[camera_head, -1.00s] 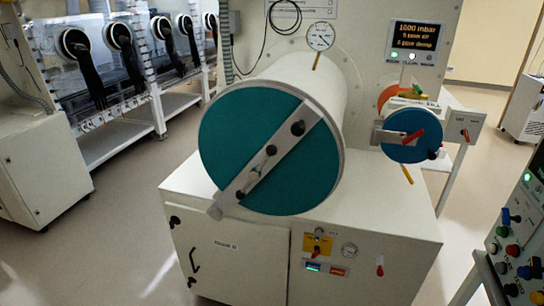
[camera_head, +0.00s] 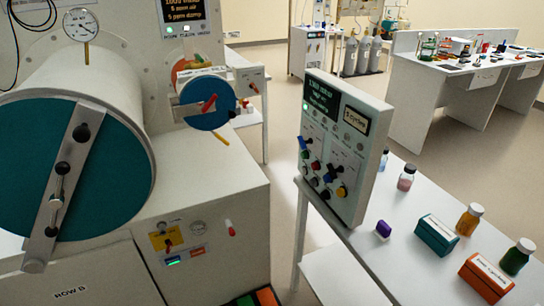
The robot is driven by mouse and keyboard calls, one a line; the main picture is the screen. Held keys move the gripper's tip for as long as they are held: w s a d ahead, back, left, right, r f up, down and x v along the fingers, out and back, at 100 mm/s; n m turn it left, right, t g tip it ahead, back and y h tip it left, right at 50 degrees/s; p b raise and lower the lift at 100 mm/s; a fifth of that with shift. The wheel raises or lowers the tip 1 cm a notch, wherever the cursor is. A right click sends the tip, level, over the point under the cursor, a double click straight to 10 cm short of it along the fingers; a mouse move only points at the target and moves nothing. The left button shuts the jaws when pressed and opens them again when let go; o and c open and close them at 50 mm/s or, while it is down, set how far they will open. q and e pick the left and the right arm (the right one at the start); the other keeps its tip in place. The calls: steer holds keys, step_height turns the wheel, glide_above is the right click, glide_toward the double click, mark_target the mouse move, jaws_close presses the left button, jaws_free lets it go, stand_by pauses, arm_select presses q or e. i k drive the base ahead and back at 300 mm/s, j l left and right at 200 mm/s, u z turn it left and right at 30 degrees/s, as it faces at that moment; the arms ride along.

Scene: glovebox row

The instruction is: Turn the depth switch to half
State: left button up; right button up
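A control panel (camera_head: 352,128) stands upright on the white table at centre right, turned partly away from me. Several coloured knobs and switches (camera_head: 322,176) sit on its lower face, in blue, red, green, black and yellow. Their labels are too small to read, so I cannot tell which one is the depth switch or how it is set. The panel has a dark display (camera_head: 322,97) with green text at top left and a small display (camera_head: 354,120) that seems to read "5 cycles". Neither of my grippers is in view.
A large teal-doored chamber (camera_head: 95,185) fills the left, with a smaller blue-doored chamber (camera_head: 213,118) beside it. The table (camera_head: 395,240) holds bottles, a teal box (camera_head: 436,236) and an orange box (camera_head: 485,279). Floor shows between cabinet and table.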

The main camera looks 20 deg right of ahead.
mark_target(332, 172)
steer(key=z, duration=1.3)
